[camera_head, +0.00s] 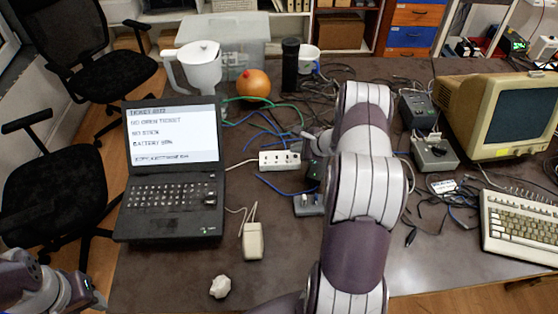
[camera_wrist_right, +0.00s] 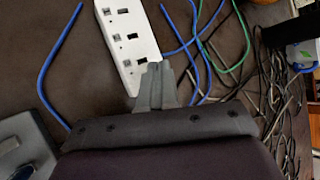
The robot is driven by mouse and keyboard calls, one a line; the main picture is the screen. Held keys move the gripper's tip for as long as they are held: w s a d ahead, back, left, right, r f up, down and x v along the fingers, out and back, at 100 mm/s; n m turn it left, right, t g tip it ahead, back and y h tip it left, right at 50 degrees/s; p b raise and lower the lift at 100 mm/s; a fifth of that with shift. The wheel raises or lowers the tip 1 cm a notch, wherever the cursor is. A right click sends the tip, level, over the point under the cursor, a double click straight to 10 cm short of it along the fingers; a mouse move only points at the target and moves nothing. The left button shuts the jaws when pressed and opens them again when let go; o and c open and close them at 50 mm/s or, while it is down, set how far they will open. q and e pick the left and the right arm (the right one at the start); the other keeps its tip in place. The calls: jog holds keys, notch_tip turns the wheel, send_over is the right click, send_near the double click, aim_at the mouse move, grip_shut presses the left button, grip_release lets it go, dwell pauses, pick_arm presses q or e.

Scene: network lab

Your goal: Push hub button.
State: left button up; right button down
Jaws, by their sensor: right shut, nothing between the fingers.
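A white strip with a row of dark sockets (camera_head: 280,160) lies on the table right of the laptop; it also shows in the right wrist view (camera_wrist_right: 125,35). A small grey box (camera_head: 308,205) lies nearer, partly hidden by my right arm; a grey case shows at the left of the wrist view (camera_wrist_right: 25,145). I cannot tell which is the hub, and no button shows clearly. My right gripper (camera_head: 306,136) is shut and empty; its tips (camera_wrist_right: 154,68) overlap the strip's near edge in the wrist view. Contact cannot be told. My left arm shows at the lower left corner, its gripper unclear (camera_head: 92,294).
A laptop (camera_head: 170,194) stands at left with a white mouse-like device (camera_head: 253,240) beside it. Blue and green cables lie around the strip. A jug (camera_head: 199,67), an orange round object (camera_head: 254,84) and a black cylinder (camera_head: 290,64) stand behind. A monitor (camera_head: 510,110) and keyboard (camera_head: 522,224) are right.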

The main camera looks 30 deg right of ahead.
jog(key=shift+r, duration=0.1)
notch_tip(320, 180, up, 6)
jog(key=p, duration=0.3)
jog(key=shift+p, duration=0.4)
jog(key=shift+a, duration=0.1)
